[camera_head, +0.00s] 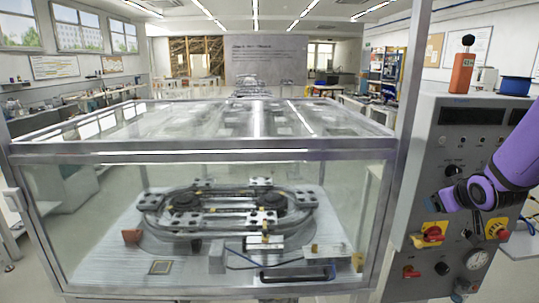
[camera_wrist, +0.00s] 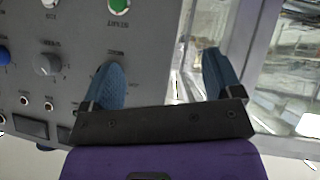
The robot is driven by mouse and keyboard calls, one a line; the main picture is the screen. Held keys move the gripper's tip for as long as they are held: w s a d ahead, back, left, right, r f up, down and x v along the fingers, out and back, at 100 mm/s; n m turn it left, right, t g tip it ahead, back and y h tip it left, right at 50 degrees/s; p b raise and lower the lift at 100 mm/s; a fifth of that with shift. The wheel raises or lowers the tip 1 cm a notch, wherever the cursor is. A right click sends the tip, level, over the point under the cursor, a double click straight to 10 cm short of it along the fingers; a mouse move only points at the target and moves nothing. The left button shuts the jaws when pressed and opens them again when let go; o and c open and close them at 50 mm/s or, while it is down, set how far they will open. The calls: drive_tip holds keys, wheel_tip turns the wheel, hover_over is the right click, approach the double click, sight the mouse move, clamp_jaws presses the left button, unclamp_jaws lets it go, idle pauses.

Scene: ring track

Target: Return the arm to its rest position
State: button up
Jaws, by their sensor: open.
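My purple arm comes in from the right in the head view. My gripper (camera_head: 447,197) is in front of the grey control panel (camera_head: 425,135), above a red switch on a yellow plate (camera_head: 428,235). In the wrist view my gripper (camera_wrist: 162,72) shows two blue fingers set wide apart with nothing between them. The left finger overlaps the panel face (camera_wrist: 70,90). The right finger is over the metal frame and glass beside the panel. I cannot tell whether either finger touches anything.
A glass case (camera_head: 60,165) with a metal frame stands left of the panel and encloses an oval ring track (camera_head: 225,208). An orange device (camera_head: 462,72) and a blue spool (camera_head: 515,86) sit on top of the panel. A gauge (camera_head: 477,260) is low on the panel.

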drive_tip(key=s+a+r+m+g, duration=0.2)
drive_tip(key=s+a+r+g, duration=0.1)
drive_tip(key=s+a+r, duration=0.65)
drive_tip(key=s+a+r+g+y, duration=0.1)
drive_tip(key=s+a, duration=0.3)
drive_tip(key=s, duration=0.4)
drive_tip(key=s+a+r+g+y, duration=0.1)
drive_tip(key=s+a+r, duration=0.2)
drive_tip(key=s, duration=0.5)
drive_tip(key=shift+s+a+r, duration=0.15)
drive_tip(key=shift+s+a, duration=0.05)
drive_tip(key=shift+a, duration=0.2)
